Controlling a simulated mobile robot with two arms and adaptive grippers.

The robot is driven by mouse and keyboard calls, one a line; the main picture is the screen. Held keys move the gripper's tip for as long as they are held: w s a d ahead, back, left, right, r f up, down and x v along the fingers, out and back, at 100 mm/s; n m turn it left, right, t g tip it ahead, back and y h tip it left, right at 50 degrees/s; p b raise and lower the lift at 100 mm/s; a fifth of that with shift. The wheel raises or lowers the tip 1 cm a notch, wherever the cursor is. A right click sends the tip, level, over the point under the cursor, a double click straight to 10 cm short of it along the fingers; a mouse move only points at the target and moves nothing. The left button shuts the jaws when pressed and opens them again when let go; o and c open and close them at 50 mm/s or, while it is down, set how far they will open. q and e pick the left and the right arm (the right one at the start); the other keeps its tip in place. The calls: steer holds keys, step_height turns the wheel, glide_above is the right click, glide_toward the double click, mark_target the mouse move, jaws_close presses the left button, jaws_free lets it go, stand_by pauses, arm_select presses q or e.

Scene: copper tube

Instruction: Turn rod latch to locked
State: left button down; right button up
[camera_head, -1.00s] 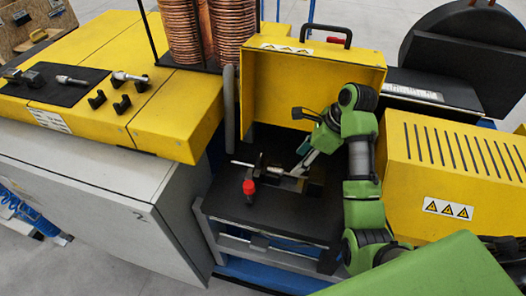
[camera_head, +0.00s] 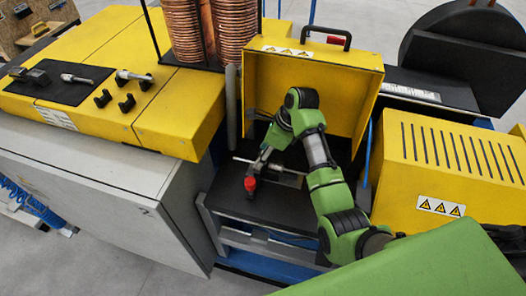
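The rod latch (camera_head: 241,160) is a thin silver rod lying across the black work surface inside the open yellow housing. A red knob (camera_head: 250,184) stands at its near side, pointing toward the front. My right arm comes in from the lower right, and its gripper (camera_head: 262,160) reaches down over the rod just behind the red knob. The gripper is small and partly hidden by its own wrist, so I cannot tell whether it touches the rod or how far its fingers are apart. My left gripper is not in view.
The raised yellow cover (camera_head: 340,90) with a black handle stands behind the latch. A slotted yellow housing (camera_head: 450,160) is on the right, and a yellow bench with tools on a black mat (camera_head: 75,92) on the left. Copper coils (camera_head: 215,35) stand at the back.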

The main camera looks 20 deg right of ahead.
steer(key=c, duration=1.1)
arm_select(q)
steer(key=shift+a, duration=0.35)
